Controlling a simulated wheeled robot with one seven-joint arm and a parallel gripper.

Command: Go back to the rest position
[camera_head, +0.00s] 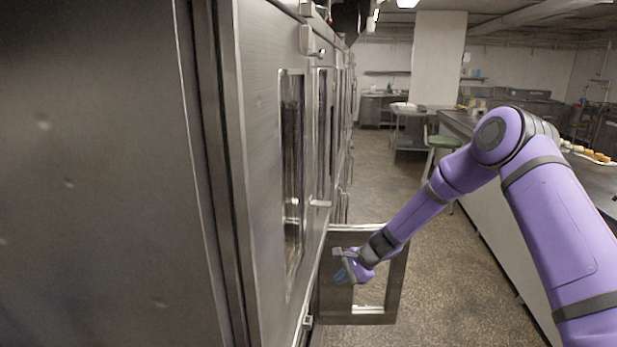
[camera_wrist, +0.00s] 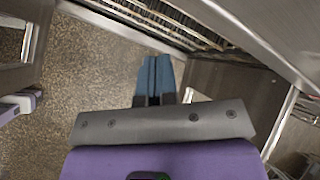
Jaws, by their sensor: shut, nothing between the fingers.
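My gripper (camera_head: 343,268) is at the end of my purple arm, in front of an open oven door (camera_head: 385,318) with a glass window. In the wrist view my gripper (camera_wrist: 155,62) shows its two blue fingers side by side, shut, with nothing between them. They point toward the lower edge of the steel oven front. In the wrist view the open door (camera_wrist: 225,78) is to the right of the fingers. From the head view I cannot tell whether the gripper touches the door.
A tall steel oven front (camera_head: 262,150) fills the left side. A long counter (camera_head: 590,172) with baked goods (camera_head: 590,153) runs along the right.

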